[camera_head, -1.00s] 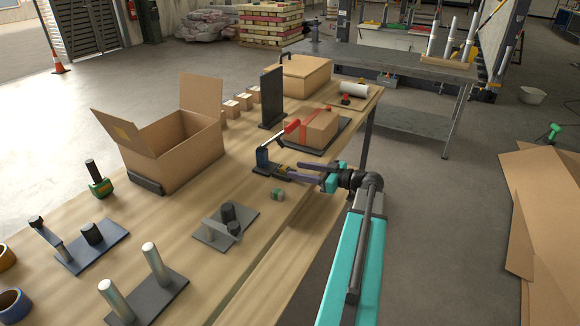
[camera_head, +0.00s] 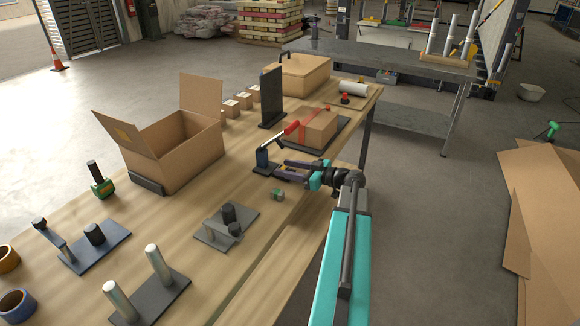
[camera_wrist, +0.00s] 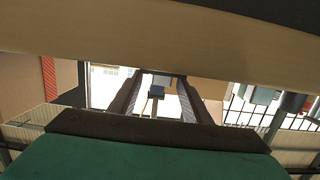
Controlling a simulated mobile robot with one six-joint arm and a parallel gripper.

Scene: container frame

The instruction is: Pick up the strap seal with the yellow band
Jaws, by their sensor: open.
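My gripper (camera_head: 281,169) reaches in from the right over the table edge, with its two dark fingers apart. A dark holder (camera_head: 262,158) with a bluish block stands just left of the fingertips. The strap seal with the yellow band is not clearly visible now; the fingers cover the spot right of the holder where a small yellow patch showed earlier. In the wrist view, a small dark bluish block (camera_wrist: 156,91) shows between the fingers, apart from both. A small green piece (camera_head: 277,194) lies on the table in front of the gripper.
A red-handled tool (camera_head: 291,128) rises above the holder, near a strapped carton (camera_head: 310,128). A dark upright plate (camera_head: 271,98) stands behind. An open box (camera_head: 172,150) is left. A post fixture (camera_head: 227,223) stands in front. Bare wood lies between.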

